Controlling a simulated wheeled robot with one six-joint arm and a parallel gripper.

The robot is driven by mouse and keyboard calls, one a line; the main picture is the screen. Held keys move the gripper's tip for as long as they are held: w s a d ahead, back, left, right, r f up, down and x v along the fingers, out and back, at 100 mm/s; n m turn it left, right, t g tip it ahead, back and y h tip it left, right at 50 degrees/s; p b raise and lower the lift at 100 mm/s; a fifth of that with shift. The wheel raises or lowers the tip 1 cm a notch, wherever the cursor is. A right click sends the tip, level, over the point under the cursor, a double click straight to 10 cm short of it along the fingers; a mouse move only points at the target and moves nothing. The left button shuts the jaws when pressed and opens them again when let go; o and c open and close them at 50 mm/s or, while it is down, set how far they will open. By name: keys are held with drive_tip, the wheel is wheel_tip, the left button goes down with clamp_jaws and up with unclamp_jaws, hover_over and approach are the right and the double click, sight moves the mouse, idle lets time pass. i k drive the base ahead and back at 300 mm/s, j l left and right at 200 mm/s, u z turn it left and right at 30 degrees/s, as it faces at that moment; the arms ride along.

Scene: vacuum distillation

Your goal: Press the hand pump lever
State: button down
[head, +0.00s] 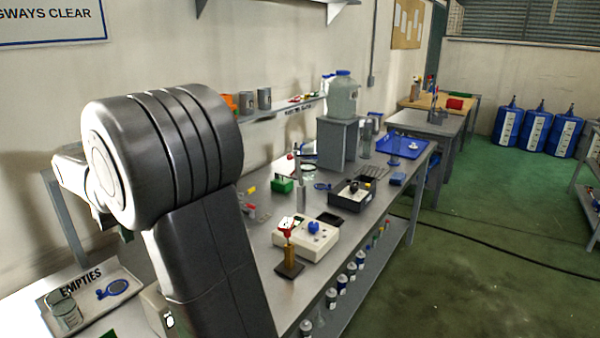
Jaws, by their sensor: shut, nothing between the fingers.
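My arm's large grey links fill the left of the head view, and no gripper fingers show. I cannot tell for sure which thing is the hand pump. A slim silver upright cylinder (301,194) with a thin rod and a small red tip stands on the bench left of its middle. Nearer, a brass-coloured post (288,253) with a red and white top stands on a dark square base. Either may carry the lever. Both stand right of my arm and apart from it in the picture.
The grey bench (262,268) holds a cream box with a blue knob (306,238), a green box (283,184) and a blue tray (402,147). A large jug (341,95) stands on a raised block. Bottles line the shelf below. Open green floor lies to the right, crossed by a cable.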

sight(294, 178)
drive_tip(key=i+l, duration=0.1)
drive_tip(key=l, duration=0.4)
drive_tip(key=i+l, duration=0.1)
drive_tip(key=l, duration=0.45)
drive_tip(key=i+l, duration=0.1)
drive_tip(key=l, duration=0.4)
drive_tip(key=i+l, duration=1.05)
drive_tip(key=i+j, duration=0.2)
drive_tip(key=i, duration=0.15)
drive_tip(key=i+j+u, duration=0.1)
drive_tip(key=i, duration=0.3)
drive_tip(key=j, duration=0.1)
